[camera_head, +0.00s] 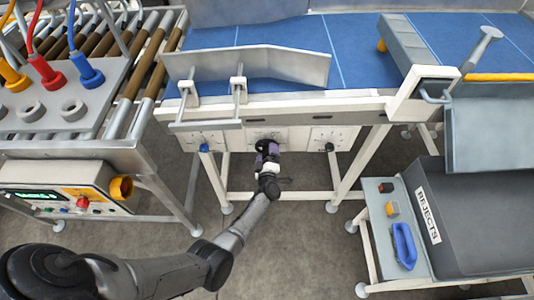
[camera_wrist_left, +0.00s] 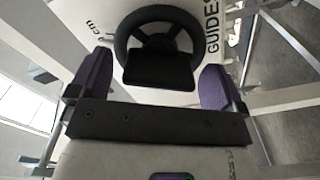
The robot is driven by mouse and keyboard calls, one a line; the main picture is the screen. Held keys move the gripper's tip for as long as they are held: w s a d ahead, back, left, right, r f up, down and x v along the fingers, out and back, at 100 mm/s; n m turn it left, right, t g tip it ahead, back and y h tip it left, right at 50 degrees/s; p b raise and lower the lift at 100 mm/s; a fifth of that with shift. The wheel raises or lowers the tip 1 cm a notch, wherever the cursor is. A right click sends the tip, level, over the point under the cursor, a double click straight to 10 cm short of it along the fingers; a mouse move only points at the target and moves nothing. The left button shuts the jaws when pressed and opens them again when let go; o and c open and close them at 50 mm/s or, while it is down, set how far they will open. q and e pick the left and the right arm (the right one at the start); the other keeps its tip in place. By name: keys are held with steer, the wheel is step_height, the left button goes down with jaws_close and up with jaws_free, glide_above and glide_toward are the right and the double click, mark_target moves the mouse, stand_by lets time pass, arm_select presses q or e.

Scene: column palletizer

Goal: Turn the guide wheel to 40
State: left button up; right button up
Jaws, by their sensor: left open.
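The guide wheel (camera_wrist_left: 158,30) is a black spoked handwheel on a white panel marked "GUIDES" and "cm" (camera_wrist_left: 190,12) in the left wrist view. In the head view the panel (camera_head: 250,134) is on the front of the conveyor frame, and my left gripper mostly covers the wheel. My left gripper (camera_head: 268,147) is in front of the wheel. In the left wrist view its two purple fingers (camera_wrist_left: 155,88) are apart, one on each side of the wheel's lower part. I cannot tell whether they touch the rim. The scale reading is not legible. My right gripper is not in view.
A blue knob (camera_head: 204,148) is left of the wheel and a black knob (camera_head: 329,147) is right of it. A grey guide plate (camera_head: 250,65) stands over the blue belt (camera_head: 365,45). A control box (camera_head: 75,187) is at left; a REJECTS bin (camera_head: 470,215) is at right.

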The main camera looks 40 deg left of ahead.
arm_select(q)
steer(key=p+v, duration=0.4)
steer(key=v, duration=0.9)
steer(key=shift+s+d+p, duration=0.15)
steer(key=shift+p, duration=0.25)
steer(key=s+d+r+m+g+h, duration=0.1)
steer(key=s+d+r+m+h, duration=0.5)
steer(key=m+h, duration=0.85)
steer(key=s+r+m+g+y, duration=0.1)
steer(key=s+r+m+g, duration=0.35)
steer(key=s, duration=0.55)
steer(key=s+r+m+g+y, duration=0.25)
steer(key=s+g, duration=0.25)
steer(key=s, duration=0.6)
step_height(320, 180, up, 22)
steer(key=p, duration=2.2)
steer(key=shift+r+h, duration=0.15)
steer(key=shift+h, duration=0.25)
